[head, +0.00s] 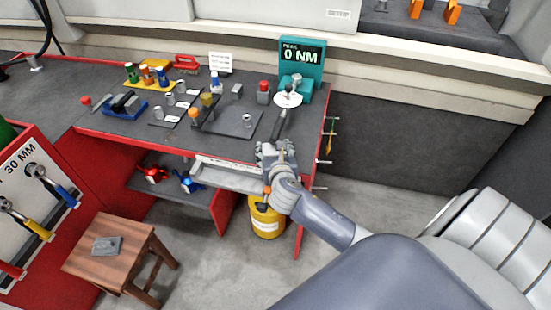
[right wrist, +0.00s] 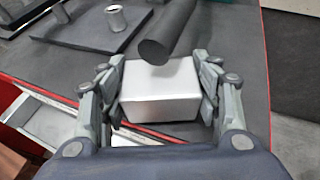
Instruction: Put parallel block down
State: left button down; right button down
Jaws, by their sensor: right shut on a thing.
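The parallel block (right wrist: 160,92) is a plain light-grey metal block in the right wrist view. My right gripper (right wrist: 160,95) has its fingers on the block's left and right sides. In the head view my right gripper (head: 274,152) is at the front right edge of the grey workbench (head: 150,128); the block is hard to make out there. In the wrist view the bench top shows behind and around the block; I cannot tell whether the block touches it. My left gripper is not in view.
A dark cylindrical handle (right wrist: 168,34) lies just beyond the block, leading towards the teal torque tester (head: 302,62) reading 0 NM. A dark plate (head: 236,123) with a small metal cylinder (head: 247,119) lies left. A wooden stool (head: 120,248) stands front left.

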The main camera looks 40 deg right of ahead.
jog(key=w+d, duration=0.1)
jog(key=w, duration=0.2)
jog(key=w+d, duration=0.1)
jog(key=w, duration=0.1)
jog(key=shift+w+d+r, duration=0.25)
jog(key=shift+d, duration=0.1)
jog(key=shift+f, duration=0.15)
jog(key=c, duration=0.8)
grip_release()
jog(key=shift+s+f, duration=0.1)
jog(key=shift+f, duration=0.2)
jog(key=shift+c, duration=0.2)
jog(key=o, duration=0.3)
jog(key=shift+s+r, duration=0.1)
